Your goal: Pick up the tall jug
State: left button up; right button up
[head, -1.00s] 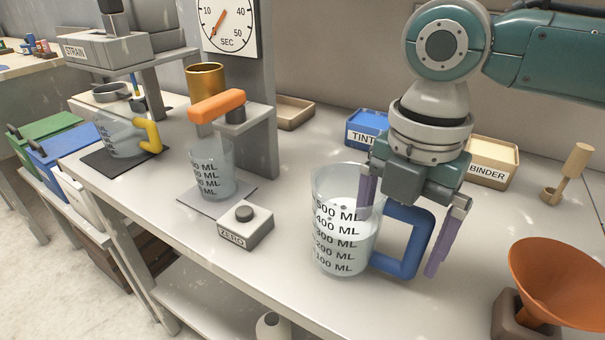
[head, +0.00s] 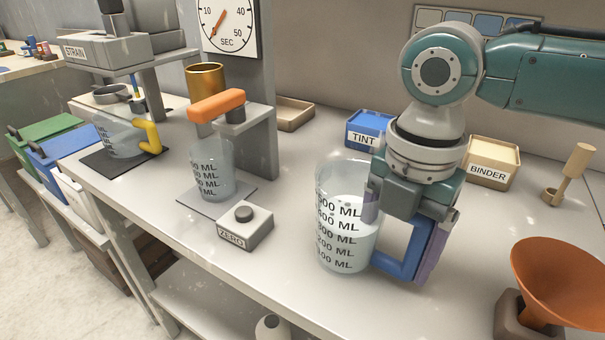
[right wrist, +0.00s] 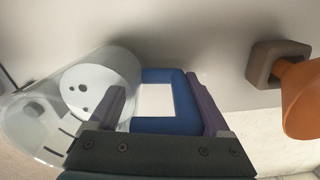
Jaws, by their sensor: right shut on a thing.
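The tall jug (head: 341,235) is clear, with black ML marks, a pale liquid inside and a blue square handle (head: 402,265). It stands upright on the bench, with no clear gap under it. My right gripper (head: 400,240) points down and is shut on the handle. In the right wrist view the jug (right wrist: 100,85) is at the left, and the blue handle (right wrist: 165,76) lies between the purple fingers. My left gripper is not in view.
An orange funnel (head: 560,275) stands to the right. A white ZERO button box (head: 245,228) and an orange-handled jug (head: 212,165) are to the left. A yellow-handled jug (head: 120,140) is farther left. Blue TINT (head: 365,130) and BINDER (head: 490,160) boxes stand behind.

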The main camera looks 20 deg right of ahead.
grip_shut()
jog(key=shift+r, duration=0.15)
